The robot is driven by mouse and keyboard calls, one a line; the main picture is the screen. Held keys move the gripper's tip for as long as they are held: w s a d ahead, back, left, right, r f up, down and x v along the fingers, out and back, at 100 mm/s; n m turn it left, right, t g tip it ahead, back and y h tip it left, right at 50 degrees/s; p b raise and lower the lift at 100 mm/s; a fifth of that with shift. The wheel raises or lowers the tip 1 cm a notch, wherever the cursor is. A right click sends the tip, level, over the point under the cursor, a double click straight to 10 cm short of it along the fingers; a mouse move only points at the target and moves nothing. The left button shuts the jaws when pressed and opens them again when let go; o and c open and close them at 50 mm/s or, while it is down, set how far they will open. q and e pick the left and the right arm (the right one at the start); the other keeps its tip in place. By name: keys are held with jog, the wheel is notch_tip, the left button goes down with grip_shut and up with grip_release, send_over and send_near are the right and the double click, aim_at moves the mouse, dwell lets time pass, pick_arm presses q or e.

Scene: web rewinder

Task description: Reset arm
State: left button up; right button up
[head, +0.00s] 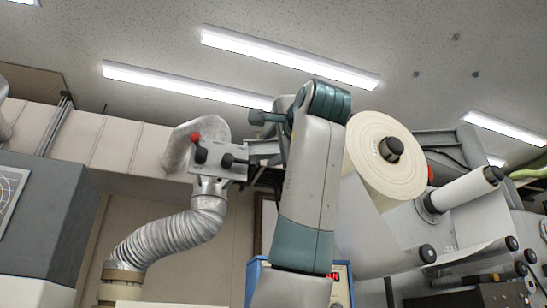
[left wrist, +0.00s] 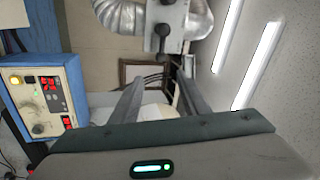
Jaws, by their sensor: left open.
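My left arm rises through the middle of the head view, and its gripper (head: 262,120) is high up, pointing left. In the left wrist view the two grey fingers (left wrist: 160,82) stand apart with nothing held between them. A metal plate with a red-knobbed lever and black knobs (head: 215,158) is just left of the gripper in the head view. The plate also shows beyond the fingers, at the top of the left wrist view (left wrist: 166,20). My right gripper is in neither view.
A large cream roll (head: 366,165) and a white roller (head: 466,190) are right of my arm. A silver flexible duct (head: 170,238) is at left. A blue control box (left wrist: 45,97) with red displays is left of the fingers. Grey cabinet (head: 45,225) stands far left.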

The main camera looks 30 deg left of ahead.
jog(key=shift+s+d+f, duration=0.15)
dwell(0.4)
